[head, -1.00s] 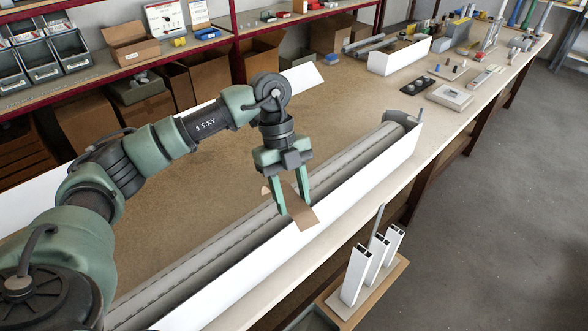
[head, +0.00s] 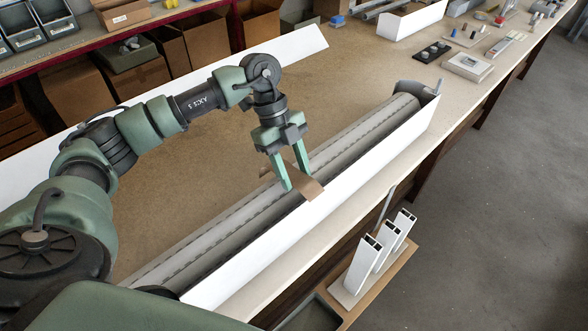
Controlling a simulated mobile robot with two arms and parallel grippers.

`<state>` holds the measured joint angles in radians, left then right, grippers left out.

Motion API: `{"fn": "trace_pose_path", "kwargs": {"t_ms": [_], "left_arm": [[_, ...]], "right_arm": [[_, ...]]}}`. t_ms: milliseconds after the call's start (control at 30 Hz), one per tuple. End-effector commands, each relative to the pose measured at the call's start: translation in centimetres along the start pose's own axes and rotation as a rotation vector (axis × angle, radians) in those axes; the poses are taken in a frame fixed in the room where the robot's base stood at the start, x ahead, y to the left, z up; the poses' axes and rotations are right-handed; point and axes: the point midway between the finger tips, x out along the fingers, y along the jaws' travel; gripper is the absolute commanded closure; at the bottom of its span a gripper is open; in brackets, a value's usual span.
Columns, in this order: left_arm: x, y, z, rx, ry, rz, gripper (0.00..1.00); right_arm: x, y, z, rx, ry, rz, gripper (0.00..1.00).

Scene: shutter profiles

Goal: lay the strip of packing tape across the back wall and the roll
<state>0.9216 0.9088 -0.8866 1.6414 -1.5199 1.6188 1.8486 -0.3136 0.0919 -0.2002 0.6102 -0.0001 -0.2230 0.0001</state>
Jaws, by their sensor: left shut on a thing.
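My left gripper (head: 299,181) is shut on a brown strip of packing tape (head: 309,190), over the long white box. One end of the strip hangs toward the box's near white wall (head: 270,249); its other end shows behind the fingers. I cannot tell whether the strip touches the wall or the roll. The grey roll (head: 345,143) lies lengthwise in the box. The far long side of the box is hard to make out behind the roll. My right gripper is not in view.
A long white panel (head: 275,62) stands along the bench behind my arm. White profile pieces (head: 382,248) stand upright on a small board at the front right. A grey device (head: 467,66) and a black tray (head: 432,52) lie farther back. The bench middle is bare.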

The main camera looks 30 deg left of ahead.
Motion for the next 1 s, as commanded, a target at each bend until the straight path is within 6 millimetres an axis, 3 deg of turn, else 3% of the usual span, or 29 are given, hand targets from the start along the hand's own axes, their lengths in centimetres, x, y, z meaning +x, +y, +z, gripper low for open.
{"fn": "trace_pose_path", "kwargs": {"t_ms": [100,200,600,1000], "left_arm": [[1.3,0.0,0.6,0.000,0.000,0.001,0.95],[2.0,0.0,0.9,0.000,0.000,0.001,0.95],[3.9,0.0,1.8,0.000,0.000,0.000,0.95],[3.9,0.0,1.8,0.000,0.000,0.000,0.95]], "right_arm": [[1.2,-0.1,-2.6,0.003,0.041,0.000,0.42],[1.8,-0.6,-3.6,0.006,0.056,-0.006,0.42],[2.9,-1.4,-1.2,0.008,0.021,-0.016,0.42],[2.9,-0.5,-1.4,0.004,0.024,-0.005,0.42]]}}
